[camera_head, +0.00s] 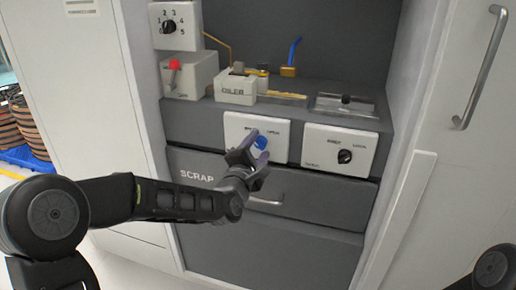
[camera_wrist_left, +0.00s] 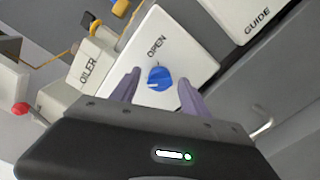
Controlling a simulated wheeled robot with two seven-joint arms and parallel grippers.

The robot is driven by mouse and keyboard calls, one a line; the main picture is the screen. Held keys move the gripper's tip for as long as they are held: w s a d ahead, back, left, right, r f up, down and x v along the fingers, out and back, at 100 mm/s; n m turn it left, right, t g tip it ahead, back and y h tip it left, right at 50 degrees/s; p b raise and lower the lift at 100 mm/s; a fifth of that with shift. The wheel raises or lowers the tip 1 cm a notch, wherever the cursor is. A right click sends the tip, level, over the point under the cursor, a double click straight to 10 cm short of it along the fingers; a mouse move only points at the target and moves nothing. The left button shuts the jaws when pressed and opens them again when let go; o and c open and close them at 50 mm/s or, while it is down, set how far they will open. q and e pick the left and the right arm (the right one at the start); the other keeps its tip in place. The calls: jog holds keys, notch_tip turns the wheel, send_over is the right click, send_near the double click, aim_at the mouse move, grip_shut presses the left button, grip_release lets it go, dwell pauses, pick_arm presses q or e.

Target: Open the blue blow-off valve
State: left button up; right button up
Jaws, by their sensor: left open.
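The blue valve knob (camera_head: 260,142) sits on a white panel (camera_head: 276,152) on the front of the grey station, above the drawer. In the left wrist view the blue knob (camera_wrist_left: 160,78) shows a white pointer mark toward its lower left, and the word OPEN stands above it on the white panel (camera_wrist_left: 190,50). My left gripper (camera_head: 251,150) is open at the knob. In the left wrist view its two purple fingers (camera_wrist_left: 158,88) stand on either side of the knob, with gaps showing. Whether they reach around its depth I cannot tell. My right gripper is not in view.
A second white panel with a black knob (camera_head: 345,156) is to the right. An OILER box (camera_head: 235,89), a red-topped lever (camera_head: 174,65) and a numbered dial (camera_head: 169,27) are above. The SCRAP drawer handle (camera_head: 266,200) is just below my gripper. A cabinet door (camera_head: 440,130) stands at right.

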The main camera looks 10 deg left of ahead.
pick_arm(q)
grip_shut()
dwell(0.5)
